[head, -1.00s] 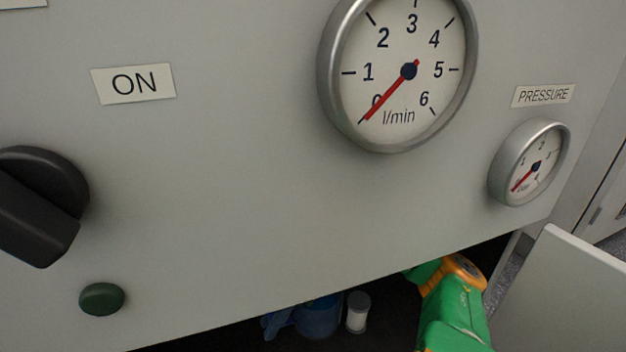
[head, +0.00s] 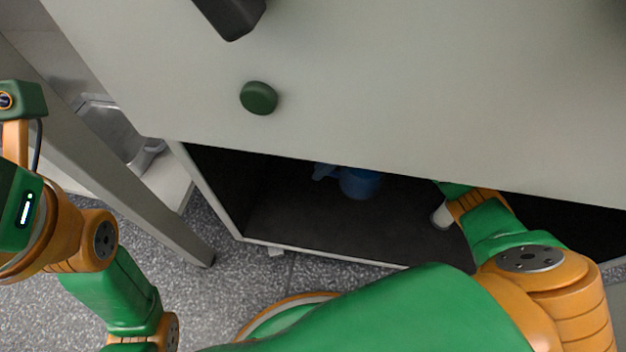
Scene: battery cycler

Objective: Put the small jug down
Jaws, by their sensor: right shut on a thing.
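A small blue jug (head: 360,183) shows inside the dark low compartment under the grey panel, with a blue part sticking out at its left. Its top is hidden by the panel edge. I cannot tell whether its base touches the compartment floor. My right arm reaches into the compartment from the right. The visible end of my right gripper (head: 453,188) is right of the jug, and its fingers are hidden behind the panel. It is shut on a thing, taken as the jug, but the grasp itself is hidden. My left arm is at the left, with its fingers out of view.
A small white cylinder (head: 441,215) is in the compartment beside my right wrist. The compartment floor (head: 320,225) is bare in front of the jug. The panel's lower edge hangs above the opening. A green button (head: 258,98) and a dark knob (head: 232,12) stick out of the panel.

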